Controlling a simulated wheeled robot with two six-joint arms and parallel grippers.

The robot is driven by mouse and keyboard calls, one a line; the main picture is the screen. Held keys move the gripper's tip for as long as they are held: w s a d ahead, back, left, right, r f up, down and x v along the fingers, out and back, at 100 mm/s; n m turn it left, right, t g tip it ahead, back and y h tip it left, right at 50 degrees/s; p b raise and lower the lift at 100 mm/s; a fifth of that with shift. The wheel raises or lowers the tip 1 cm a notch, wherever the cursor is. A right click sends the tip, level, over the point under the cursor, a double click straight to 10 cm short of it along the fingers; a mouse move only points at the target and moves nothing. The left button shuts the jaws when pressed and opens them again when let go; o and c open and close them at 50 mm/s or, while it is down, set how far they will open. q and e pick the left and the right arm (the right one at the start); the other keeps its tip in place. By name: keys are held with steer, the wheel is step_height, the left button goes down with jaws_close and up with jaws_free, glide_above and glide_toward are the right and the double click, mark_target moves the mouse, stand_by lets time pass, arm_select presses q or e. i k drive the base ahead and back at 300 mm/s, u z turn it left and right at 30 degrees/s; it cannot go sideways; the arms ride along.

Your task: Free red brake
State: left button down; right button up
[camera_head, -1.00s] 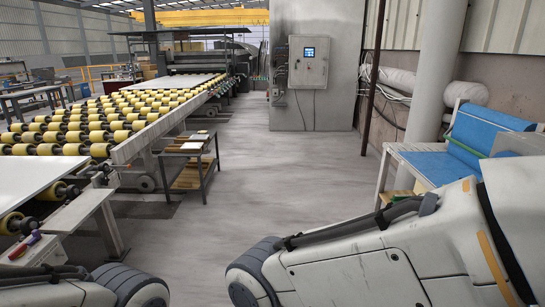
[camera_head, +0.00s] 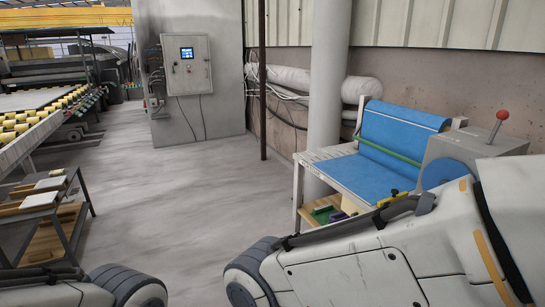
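A lever with a red ball knob (camera_head: 502,115) stands on top of a grey housing (camera_head: 465,147) at the right. The lever leans slightly to the right. The housing sits at the right end of a table (camera_head: 297,187) with a roll of blue sheet (camera_head: 400,128) at its back. Blue sheet (camera_head: 345,176) also covers the tabletop. The lower right of the housing is hidden behind my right arm. My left arm shows only at the bottom left. Neither gripper is in view.
A grey wall (camera_head: 195,100) with a control box (camera_head: 187,66) stands at the back. A pillar (camera_head: 328,75) rises behind the table. A small cart (camera_head: 55,205) and a roller conveyor (camera_head: 35,135) are at the left. The floor (camera_head: 190,195) between is clear.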

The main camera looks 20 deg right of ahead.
mark_target(502, 115)
steer(key=z, duration=0.95)
steer(key=i, duration=0.95)
steer(key=z, duration=1.1)
steer(key=i, duration=0.35)
steer(key=z, duration=0.25)
